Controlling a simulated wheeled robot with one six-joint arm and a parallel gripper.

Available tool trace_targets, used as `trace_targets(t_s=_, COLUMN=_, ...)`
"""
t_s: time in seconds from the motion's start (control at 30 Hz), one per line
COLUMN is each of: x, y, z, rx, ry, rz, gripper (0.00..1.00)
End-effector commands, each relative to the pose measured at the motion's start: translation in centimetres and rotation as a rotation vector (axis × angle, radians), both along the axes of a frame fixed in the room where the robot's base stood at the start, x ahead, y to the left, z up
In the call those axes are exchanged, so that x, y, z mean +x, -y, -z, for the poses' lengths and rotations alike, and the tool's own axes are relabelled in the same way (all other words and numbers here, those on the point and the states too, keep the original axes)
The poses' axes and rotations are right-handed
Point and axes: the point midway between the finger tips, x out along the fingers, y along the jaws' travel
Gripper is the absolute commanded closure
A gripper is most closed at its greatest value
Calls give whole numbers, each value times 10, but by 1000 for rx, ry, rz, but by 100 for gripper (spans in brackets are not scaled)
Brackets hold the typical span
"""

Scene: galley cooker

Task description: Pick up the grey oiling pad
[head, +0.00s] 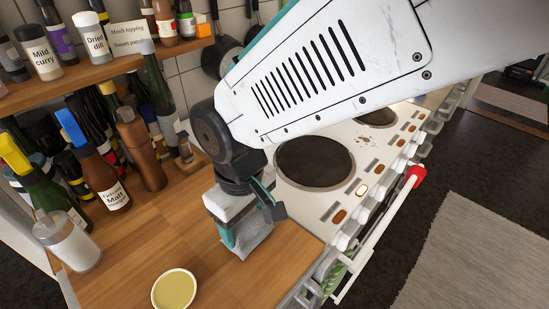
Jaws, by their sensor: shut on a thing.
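The grey oiling pad (257,242) is a mottled grey block low between the jaws, at the right end of the wooden counter beside the cooker. My gripper (238,232) points down over it and is shut on it. The jaws and palm cover the pad's upper part. I cannot tell whether the pad touches the counter or hangs just above it.
A shallow dish of yellow oil (174,291) stands on the counter (130,263) at front. A glass jar (68,240), a brown malt bottle (101,170) and several other bottles crowd the left. The cooker's hotplate (315,163) and red-ended rail (380,236) lie right. A spice shelf (115,75) overhangs.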

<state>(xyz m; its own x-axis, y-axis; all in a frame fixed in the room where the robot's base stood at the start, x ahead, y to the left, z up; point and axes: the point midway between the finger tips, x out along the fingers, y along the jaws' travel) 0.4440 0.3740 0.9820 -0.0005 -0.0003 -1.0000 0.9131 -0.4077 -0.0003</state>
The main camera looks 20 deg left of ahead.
Motion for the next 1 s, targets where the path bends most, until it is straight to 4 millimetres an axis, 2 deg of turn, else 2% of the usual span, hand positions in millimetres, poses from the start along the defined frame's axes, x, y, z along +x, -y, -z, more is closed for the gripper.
trace_targets(t_s=0.17, x=0, y=0, z=-24, rx=3, ry=1, rz=0, gripper=56)
trace_targets(t_s=0.7, x=-101, y=81, z=-36, rx=1, ry=0, rz=-5, gripper=56)
trace_targets(t_s=0.83, x=-116, y=93, z=-38, rx=0, ry=0, rz=-3, gripper=56)
trace_targets(t_s=1.0, x=-124, y=100, z=-38, rx=-1, ry=0, rz=-2, gripper=56)
